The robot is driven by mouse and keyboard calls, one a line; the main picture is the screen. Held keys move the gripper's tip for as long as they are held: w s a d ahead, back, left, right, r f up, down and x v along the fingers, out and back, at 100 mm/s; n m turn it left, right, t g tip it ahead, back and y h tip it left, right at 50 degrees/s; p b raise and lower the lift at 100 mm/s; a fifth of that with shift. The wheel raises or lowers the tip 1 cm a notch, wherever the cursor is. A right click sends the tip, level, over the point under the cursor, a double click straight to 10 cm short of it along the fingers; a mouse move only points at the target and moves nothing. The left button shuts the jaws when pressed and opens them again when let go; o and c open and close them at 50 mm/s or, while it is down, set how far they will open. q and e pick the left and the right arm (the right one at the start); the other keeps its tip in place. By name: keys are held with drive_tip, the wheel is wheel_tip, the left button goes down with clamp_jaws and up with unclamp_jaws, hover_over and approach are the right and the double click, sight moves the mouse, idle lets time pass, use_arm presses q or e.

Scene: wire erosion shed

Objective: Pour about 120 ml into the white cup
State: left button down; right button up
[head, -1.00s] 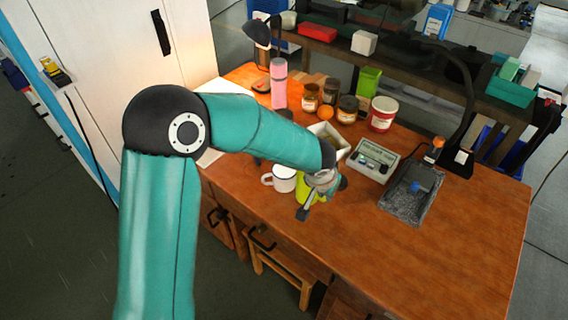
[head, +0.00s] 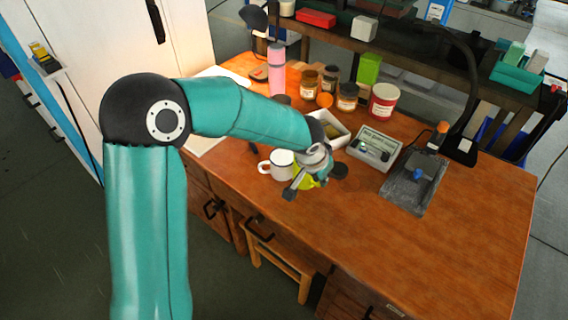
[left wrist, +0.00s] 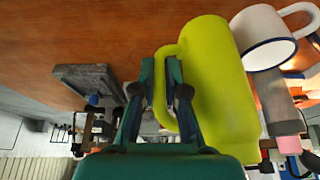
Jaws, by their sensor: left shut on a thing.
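The white cup (head: 279,166), an enamel mug with a dark rim, stands upright on the wooden table, its handle to the left. It also shows in the left wrist view (left wrist: 262,28). My left gripper (head: 302,186) is just right of the cup. In the left wrist view my left gripper (left wrist: 162,88) is shut on the handle of a yellow-green jug (left wrist: 218,85). The jug (head: 307,183) is beside the cup and mostly hidden by the gripper in the head view. My right gripper is out of view.
Behind stand a pink bottle (head: 277,72), several jars, a green box (head: 368,69) and a red-and-white tub (head: 383,101). A white tray (head: 341,128), a meter box (head: 374,147) and a grey tray (head: 402,193) lie right of the gripper. The table's front right is clear.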

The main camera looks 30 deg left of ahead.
sight(317, 184)
use_arm(q)
drive_tip(key=f+m+b, duration=0.1)
drive_tip(key=m+b, duration=0.1)
drive_tip(key=b, duration=0.2)
drive_tip(key=f+m+h+b, duration=0.1)
drive_tip(key=m+b, duration=0.1)
drive_tip(key=b, duration=0.1)
drive_tip(key=f+m+h+b, duration=0.1)
drive_tip(key=f+m+b, duration=0.1)
drive_tip(key=b, duration=0.2)
drive_tip(key=shift+w+a+g+b, duration=0.2)
drive_tip(key=shift+a+g+b, duration=0.1)
drive_tip(key=shift+a, duration=0.05)
drive_tip(key=shift+d+r+m+h+b, duration=0.2)
drive_tip(key=shift+m+h+b, duration=0.1)
drive_tip(key=shift+m+b, duration=0.5)
drive_tip(key=shift+a+h, duration=0.15)
drive_tip(key=shift+h, duration=0.15)
